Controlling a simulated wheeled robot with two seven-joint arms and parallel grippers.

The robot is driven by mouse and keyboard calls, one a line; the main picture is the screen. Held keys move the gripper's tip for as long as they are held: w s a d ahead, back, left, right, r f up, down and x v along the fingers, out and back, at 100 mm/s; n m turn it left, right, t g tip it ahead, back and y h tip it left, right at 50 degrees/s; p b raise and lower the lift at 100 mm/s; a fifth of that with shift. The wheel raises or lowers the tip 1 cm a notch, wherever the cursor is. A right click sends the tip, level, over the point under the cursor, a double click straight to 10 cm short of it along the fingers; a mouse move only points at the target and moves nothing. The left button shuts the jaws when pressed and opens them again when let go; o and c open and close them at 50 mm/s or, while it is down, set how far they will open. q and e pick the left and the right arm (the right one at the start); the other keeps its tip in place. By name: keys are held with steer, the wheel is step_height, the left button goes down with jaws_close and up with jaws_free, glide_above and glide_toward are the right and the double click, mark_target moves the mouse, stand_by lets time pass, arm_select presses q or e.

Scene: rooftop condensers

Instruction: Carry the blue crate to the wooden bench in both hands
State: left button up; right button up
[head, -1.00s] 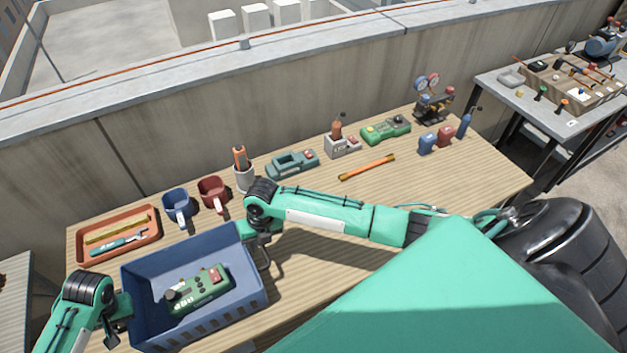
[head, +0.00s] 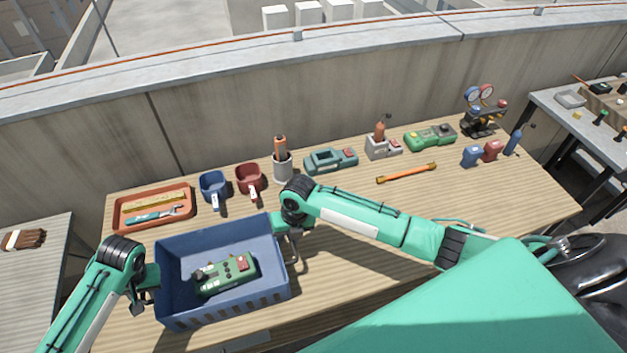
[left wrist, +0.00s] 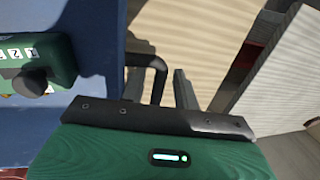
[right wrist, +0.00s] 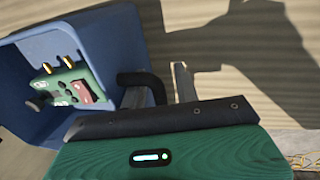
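The blue crate (head: 222,306) is at the left front of the wooden bench (head: 340,285) and looks level, seemingly resting on the top. A green device with a red patch (head: 226,274) lies inside it. My left gripper (head: 150,286) is at the crate's left end; in the left wrist view its fingers (left wrist: 160,90) stand apart on either side of the black handle (left wrist: 155,68). My right gripper (head: 288,245) is at the right end; in the right wrist view its fingers (right wrist: 162,88) also straddle a black handle (right wrist: 140,78), with a gap showing. The crate's underside is hidden.
Several tools stand along the back. A grey table with a brush (head: 24,240) is at left, another table (head: 560,110) at right. The bench's right front is clear.

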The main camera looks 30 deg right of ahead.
steer(key=shift+r, duration=0.15)
arm_select(q)
step_height(320, 180, up, 6)
steer(key=d, duration=0.1)
arm_select(e)
step_height(320, 180, up, 12)
steer(key=d, duration=0.2)
steer(key=shift+s+d+f, duration=0.15)
steer(key=shift+s+f, duration=0.05)
steer(key=shift+f, duration=0.05)
arm_select(q)
steer(key=shift+s+d, duration=0.1)
